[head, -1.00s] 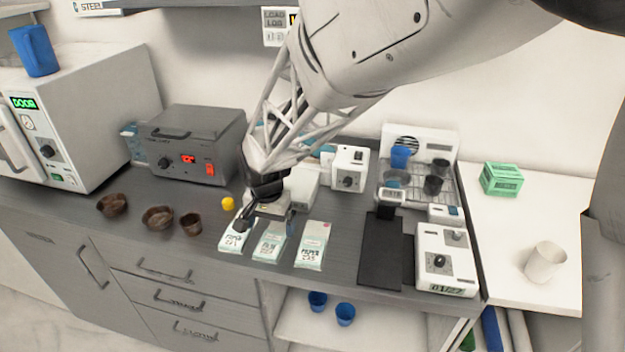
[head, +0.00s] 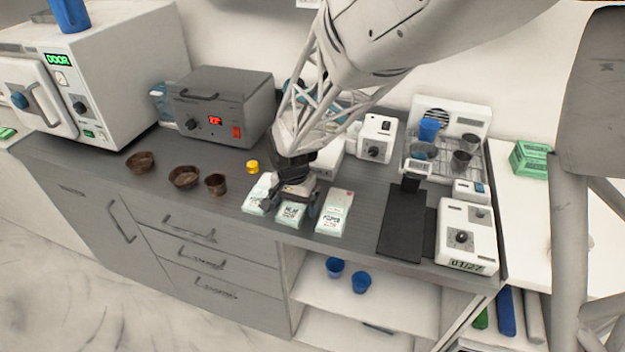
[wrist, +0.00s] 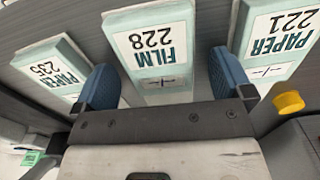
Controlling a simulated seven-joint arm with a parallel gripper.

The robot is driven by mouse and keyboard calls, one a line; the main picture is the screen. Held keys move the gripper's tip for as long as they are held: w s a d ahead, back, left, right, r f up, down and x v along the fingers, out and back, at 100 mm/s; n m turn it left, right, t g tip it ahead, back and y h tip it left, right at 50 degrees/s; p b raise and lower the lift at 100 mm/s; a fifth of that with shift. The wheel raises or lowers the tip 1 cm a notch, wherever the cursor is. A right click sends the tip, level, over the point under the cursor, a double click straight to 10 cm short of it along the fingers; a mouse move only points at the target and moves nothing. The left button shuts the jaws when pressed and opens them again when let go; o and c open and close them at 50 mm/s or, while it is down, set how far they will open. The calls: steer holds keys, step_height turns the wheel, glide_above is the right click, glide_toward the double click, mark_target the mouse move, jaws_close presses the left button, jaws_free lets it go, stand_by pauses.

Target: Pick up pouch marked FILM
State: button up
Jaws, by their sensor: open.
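The pouch marked FILM 228 (wrist: 155,50) is pale with a teal edge and lies flat in the middle of a row of three pouches. In the head view it is the middle pouch (head: 290,214), partly hidden by my gripper (head: 297,203). In the wrist view my gripper (wrist: 165,80) is open, with one blue finger on each side of the FILM pouch's near end. Whether the fingers touch it I cannot tell. The pouch marked PAPER 235 (wrist: 52,68) and the pouch marked PAPER 221 (wrist: 277,40) lie to either side.
A yellow cap (head: 252,166) and several brown bowls (head: 184,177) stand left of the pouches. A black plate stand (head: 402,225) and a white device (head: 467,237) stand to the right. The counter's front edge is close to the pouches.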

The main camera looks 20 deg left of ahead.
mark_target(296, 207)
stand_by(0.3)
steer(key=c, duration=1)
steer(key=shift+r, duration=0.2)
steer(key=shift+r, duration=0.5)
steer(key=shift+s+d+r, duration=0.15)
steer(key=shift+r, duration=0.45)
steer(key=shift+s+d+r, duration=0.15)
steer(key=shift+r, duration=0.4)
steer(key=s+d, duration=0.3)
steer(key=s, duration=0.1)
steer(key=s+d+r, duration=0.1)
steer(key=s+d, duration=0.5)
steer(key=s, duration=0.1)
steer(key=shift+s+d+r, duration=0.15)
steer(key=shift+s+d, duration=0.15)
steer(key=shift+s, duration=0.05)
